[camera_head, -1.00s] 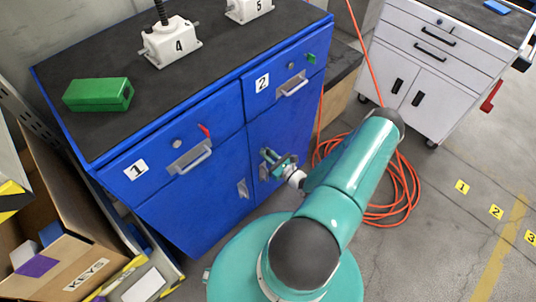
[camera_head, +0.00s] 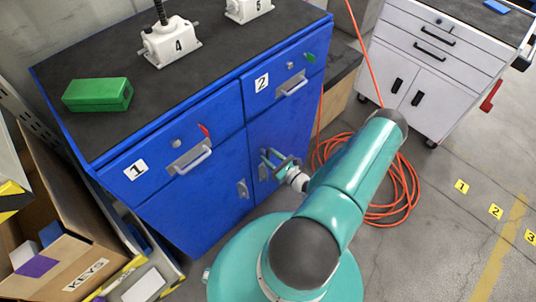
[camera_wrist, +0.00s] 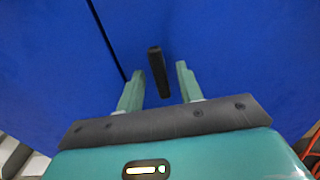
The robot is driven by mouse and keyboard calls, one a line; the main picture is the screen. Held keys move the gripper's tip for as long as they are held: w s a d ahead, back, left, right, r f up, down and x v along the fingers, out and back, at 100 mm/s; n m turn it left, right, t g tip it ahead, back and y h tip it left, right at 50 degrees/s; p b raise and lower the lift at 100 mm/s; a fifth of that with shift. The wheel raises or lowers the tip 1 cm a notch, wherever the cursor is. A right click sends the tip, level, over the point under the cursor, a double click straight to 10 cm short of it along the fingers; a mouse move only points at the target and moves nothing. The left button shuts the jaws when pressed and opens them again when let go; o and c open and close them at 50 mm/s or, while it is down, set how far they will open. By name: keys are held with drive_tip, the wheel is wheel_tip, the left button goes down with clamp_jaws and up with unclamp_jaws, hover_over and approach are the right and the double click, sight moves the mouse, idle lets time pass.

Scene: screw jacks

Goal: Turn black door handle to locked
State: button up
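The black door handle (camera_wrist: 159,72) shows in the wrist view as a short, nearly upright bar, slightly tilted, on a blue cabinet door. My gripper (camera_wrist: 160,76) is open, with one pale green finger on each side of the bar and a visible gap to each. I cannot tell how far the fingertips are from the door. In the head view my gripper (camera_head: 278,160) is at the right door of the blue cabinet (camera_head: 200,214), below drawer 2. The black handle cannot be made out there, at the gripper.
Grey handles project from drawers 1 (camera_head: 190,160) and 2 (camera_head: 293,86). A green box (camera_head: 97,95) and white screw jacks (camera_head: 171,43) stand on top. An orange hose (camera_head: 395,190) lies coiled right of the cabinet. A KEYS box (camera_head: 75,255) stands at the left.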

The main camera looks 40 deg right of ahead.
drive_tip(key=s, duration=1.2)
drive_tip(key=shift+d, duration=0.2)
drive_tip(key=shift+s, duration=0.1)
